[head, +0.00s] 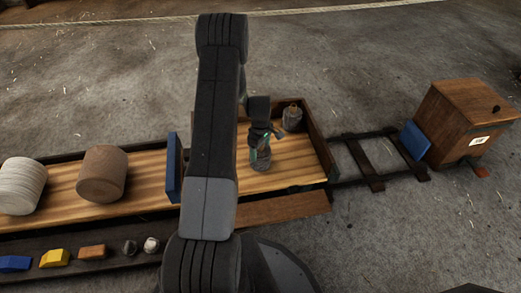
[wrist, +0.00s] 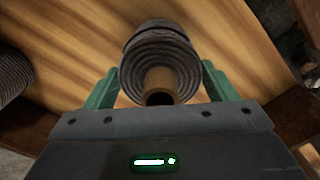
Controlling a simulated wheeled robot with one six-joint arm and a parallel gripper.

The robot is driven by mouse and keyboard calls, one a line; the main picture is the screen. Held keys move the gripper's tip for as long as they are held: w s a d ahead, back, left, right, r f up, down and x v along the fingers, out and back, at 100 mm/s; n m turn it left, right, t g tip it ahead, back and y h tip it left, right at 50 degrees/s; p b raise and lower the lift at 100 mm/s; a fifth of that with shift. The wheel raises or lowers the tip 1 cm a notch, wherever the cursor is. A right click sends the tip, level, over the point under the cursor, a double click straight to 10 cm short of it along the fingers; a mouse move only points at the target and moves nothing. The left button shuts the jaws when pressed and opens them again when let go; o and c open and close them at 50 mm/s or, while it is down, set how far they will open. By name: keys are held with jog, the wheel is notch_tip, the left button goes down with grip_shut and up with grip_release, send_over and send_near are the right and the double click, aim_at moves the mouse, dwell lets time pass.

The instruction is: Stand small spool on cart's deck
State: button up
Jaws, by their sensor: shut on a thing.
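My gripper (head: 260,142) is over the right part of the cart's deck (head: 297,155), between a blue upright board (head: 172,168) and the dark end wall. It is shut on the small spool (head: 261,165), a dark grey wound spool. In the wrist view the small spool (wrist: 160,62) sits between the green fingers, its wooden hollow core facing the camera and planks beyond it. It looks upright and close to the deck; I cannot tell whether its bottom touches. Another grey spool with a wooden core (head: 292,116) stands on the deck at the back right corner.
Several small blocks line the front ledge. Rails (head: 372,160) run right to a wooden box (head: 468,118) with a blue plate (head: 415,140).

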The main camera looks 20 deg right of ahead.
jog(key=shift+r, duration=0.15)
jog(key=o, duration=1.5)
notch_tip(320, 180, up, 12)
jog(key=p, duration=0.4)
jog(key=shift+p, duration=0.3)
